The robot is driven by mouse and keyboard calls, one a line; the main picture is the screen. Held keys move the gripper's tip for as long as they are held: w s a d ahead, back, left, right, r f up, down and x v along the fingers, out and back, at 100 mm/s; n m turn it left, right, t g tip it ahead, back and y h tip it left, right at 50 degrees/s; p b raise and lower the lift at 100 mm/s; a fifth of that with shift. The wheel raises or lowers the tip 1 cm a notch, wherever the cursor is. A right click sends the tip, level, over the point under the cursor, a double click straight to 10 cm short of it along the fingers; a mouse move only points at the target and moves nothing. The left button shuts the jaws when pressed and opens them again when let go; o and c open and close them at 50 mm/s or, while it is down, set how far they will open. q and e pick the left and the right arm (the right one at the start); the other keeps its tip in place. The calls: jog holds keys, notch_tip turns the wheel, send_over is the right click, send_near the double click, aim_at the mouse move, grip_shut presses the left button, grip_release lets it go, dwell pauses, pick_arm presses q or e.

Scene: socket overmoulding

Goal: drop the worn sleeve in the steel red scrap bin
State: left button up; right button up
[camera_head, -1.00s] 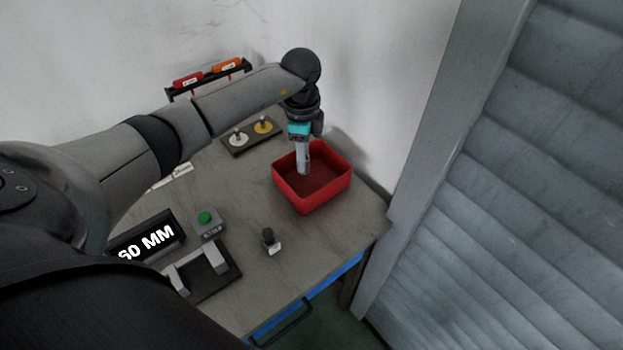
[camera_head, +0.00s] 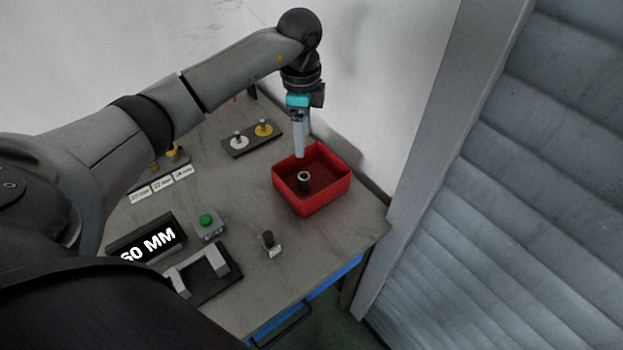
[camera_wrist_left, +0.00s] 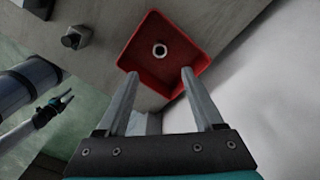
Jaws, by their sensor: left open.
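The red scrap bin (camera_head: 313,201) stands at the right end of the bench. The worn sleeve (camera_head: 304,181), a small dark ring-shaped piece with a pale rim, is inside the bin on its floor. My left gripper (camera_head: 300,155) is above the bin's back left part, apart from the sleeve, open and empty. In the left wrist view the two fingers (camera_wrist_left: 159,72) are spread wide, with the sleeve (camera_wrist_left: 160,50) beyond them inside the red bin (camera_wrist_left: 192,51).
A small dark post on a base (camera_head: 269,243) stands left of the bin's front. A black tray with a white and a yellow holder (camera_head: 252,138) lies behind. A green button box (camera_head: 207,222), a "60 MM" display (camera_head: 147,240) and a grey cradle (camera_head: 205,273) stand at left. A wall is behind.

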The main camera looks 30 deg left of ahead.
pick_arm(q)
notch_tip(320, 180, up, 8)
jog(key=shift+f, duration=0.1)
dwell(0.5)
